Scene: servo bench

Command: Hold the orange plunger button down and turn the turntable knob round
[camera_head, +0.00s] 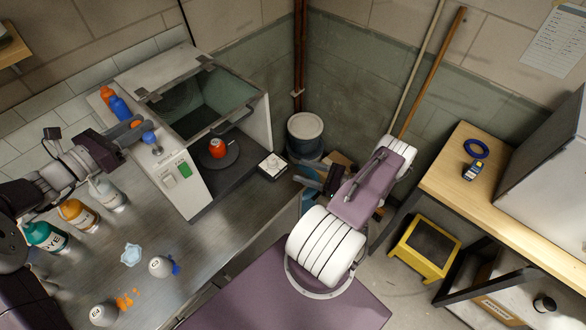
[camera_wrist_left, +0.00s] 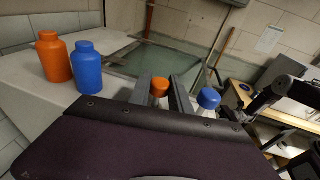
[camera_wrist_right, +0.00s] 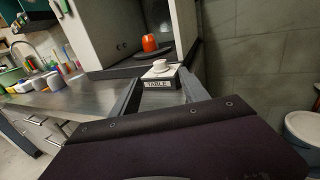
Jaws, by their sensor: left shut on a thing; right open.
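The orange plunger button (camera_head: 136,123) is on the white booth, close to a blue plunger button (camera_head: 149,137). My left gripper (camera_head: 126,130) is at the orange button. In the left wrist view the orange button (camera_wrist_left: 160,84) sits between the two fingers, which are shut on it; I cannot tell how far it is pressed. The turntable knob (camera_head: 272,162) is white, on a small box labelled TABLE. My right gripper (camera_head: 299,179) is open and empty, just right of that box. In the right wrist view the knob (camera_wrist_right: 160,66) is ahead, between and beyond the fingertips.
A red-orange vase (camera_head: 217,148) stands on the dark turntable (camera_head: 232,156) inside the booth. Orange and blue bottles (camera_head: 120,108) stand on the booth top. Several bottles and jars are on the bench (camera_head: 190,245). A lidded bucket (camera_head: 305,127) stands behind my right gripper.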

